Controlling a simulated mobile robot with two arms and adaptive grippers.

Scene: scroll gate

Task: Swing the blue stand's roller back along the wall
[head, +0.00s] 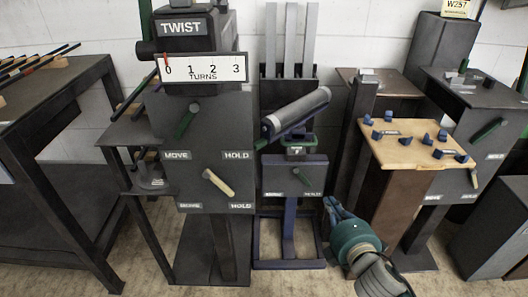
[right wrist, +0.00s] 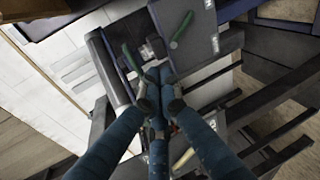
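The blue stand (head: 287,222) stands in the middle of the head view, with a blue base frame on the floor. Its roller (head: 300,112) is a dark grey cylinder with a blue cradle, lying slanted above the stand's labelled panel (head: 294,177), right end higher. My right gripper (head: 332,205) is teal with blue fingers, low and right of the stand, apart from the roller. In the right wrist view its fingers (right wrist: 158,72) come together at the tips, with nothing seen held. My left gripper is not in view.
A TWIST machine (head: 208,140) with levers stands left of the blue stand. A wooden-topped pedestal (head: 400,150) with several small blue pieces stands to the right. Grey upright slats (head: 289,40) rise behind the roller, near the white wall (head: 340,35).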

